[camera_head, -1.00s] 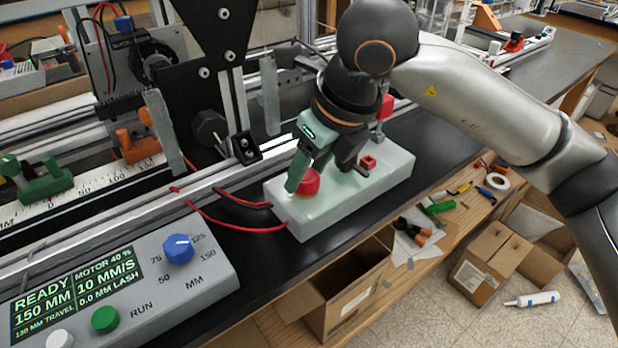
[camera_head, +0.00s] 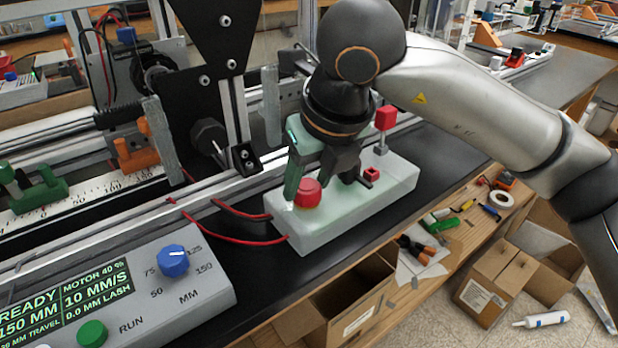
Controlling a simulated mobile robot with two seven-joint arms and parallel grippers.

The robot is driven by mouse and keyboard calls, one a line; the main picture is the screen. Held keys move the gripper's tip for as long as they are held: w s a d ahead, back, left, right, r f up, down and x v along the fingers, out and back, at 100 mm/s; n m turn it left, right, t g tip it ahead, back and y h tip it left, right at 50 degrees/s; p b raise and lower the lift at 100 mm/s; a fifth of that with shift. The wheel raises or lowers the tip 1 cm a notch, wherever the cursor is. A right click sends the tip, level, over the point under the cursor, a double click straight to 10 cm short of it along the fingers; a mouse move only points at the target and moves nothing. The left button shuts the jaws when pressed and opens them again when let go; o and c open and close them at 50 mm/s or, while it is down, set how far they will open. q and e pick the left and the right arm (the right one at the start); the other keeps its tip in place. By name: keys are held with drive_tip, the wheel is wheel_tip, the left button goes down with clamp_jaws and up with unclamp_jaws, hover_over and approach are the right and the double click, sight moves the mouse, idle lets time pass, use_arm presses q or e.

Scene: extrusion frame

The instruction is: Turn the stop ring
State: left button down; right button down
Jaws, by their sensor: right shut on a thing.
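The red round stop ring (camera_head: 308,194) sits at the left end of a pale green control box (camera_head: 358,215), in the middle of the head view. My right gripper (camera_head: 318,180) reaches down over the box from above. It is shut on the stop ring, with its green finger at the ring's left side and its dark finger behind and to the right. The fingers hide the ring's far side. My left gripper is out of view.
A small red block (camera_head: 371,173) and a red-topped post (camera_head: 386,118) stand on the box's right half. Red cables (camera_head: 240,238) run from its left end. A grey panel (camera_head: 205,285) with a blue knob (camera_head: 173,261) lies front left. An open carton (camera_head: 350,300) is below the bench edge.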

drive_tip(key=shift+c, duration=1.5)
unclamp_jaws()
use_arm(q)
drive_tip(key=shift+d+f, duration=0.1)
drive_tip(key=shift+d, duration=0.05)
use_arm(e)
drive_tip(key=v, duration=0.5)
drive_tip(key=shift+p, duration=0.35)
use_arm(q)
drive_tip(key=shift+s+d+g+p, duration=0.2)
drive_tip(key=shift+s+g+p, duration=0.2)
drive_tip(key=shift+p, duration=0.05)
use_arm(e)
drive_tip(key=v, duration=0.7)
drive_tip(key=shift+r, duration=0.2)
drive_tip(key=shift+s, duration=0.1)
